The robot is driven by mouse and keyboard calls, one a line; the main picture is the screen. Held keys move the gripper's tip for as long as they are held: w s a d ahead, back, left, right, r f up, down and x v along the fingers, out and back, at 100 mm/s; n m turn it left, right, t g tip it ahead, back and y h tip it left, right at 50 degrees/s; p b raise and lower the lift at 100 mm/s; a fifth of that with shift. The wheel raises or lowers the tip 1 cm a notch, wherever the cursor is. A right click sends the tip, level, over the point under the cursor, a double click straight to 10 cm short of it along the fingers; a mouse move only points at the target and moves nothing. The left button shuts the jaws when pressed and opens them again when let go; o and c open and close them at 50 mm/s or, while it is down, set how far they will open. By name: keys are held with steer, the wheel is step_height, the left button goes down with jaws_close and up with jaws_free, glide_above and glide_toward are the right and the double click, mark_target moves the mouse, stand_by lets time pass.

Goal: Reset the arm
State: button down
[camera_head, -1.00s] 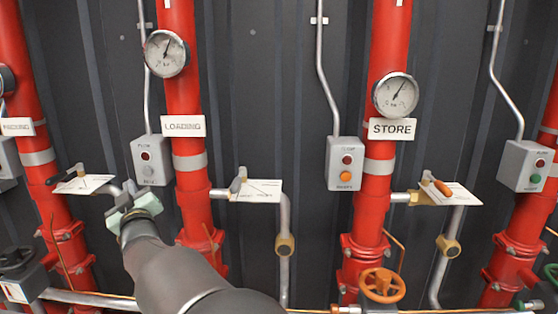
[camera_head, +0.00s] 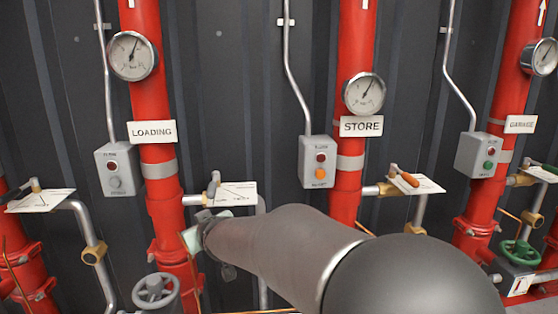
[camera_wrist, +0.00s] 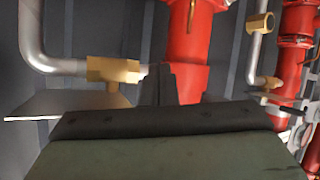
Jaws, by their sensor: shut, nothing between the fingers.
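My arm reaches in from the lower right of the head view. My gripper (camera_head: 192,236) is at its far end, in front of the LOADING pipe (camera_head: 158,172) and below the white card (camera_head: 232,194) beside it. The arm partly hides the gripper. In the wrist view the dark fingers (camera_wrist: 158,84) are together with nothing between them. Behind them are a red pipe (camera_wrist: 190,50) and a brass fitting (camera_wrist: 115,70) on a grey pipe. I cannot tell whether the gripper touches anything.
The STORE pipe (camera_head: 352,130) has an orange-handled lever (camera_head: 405,178). Switch boxes (camera_head: 116,170) hang beside the pipes. A grey handwheel (camera_head: 156,290) is at the lower left and a green one (camera_head: 520,253) at the lower right. The dark corrugated wall stands behind.

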steer(key=s+d+f+m+g+h, duration=0.2)
steer(key=s+d+f+g, duration=0.15)
steer(key=s+d, duration=0.55)
steer(key=s+d+f+m+g+h, duration=0.2)
steer(key=s+d+f, duration=0.25)
steer(key=d, duration=0.85)
steer(key=s+d+f+m+g+h, duration=0.1)
steer(key=s+d+f+m+g, duration=0.1)
steer(key=s+d, duration=0.3)
steer(key=s+d+f+m+g+h, duration=0.1)
steer(key=s+d+f+g, duration=0.2)
steer(key=s, duration=1)
steer(key=shift+s+d+m, duration=0.2)
steer(key=shift+d+m, duration=0.2)
steer(key=shift+d, duration=0.8)
steer(key=shift+f, duration=0.1)
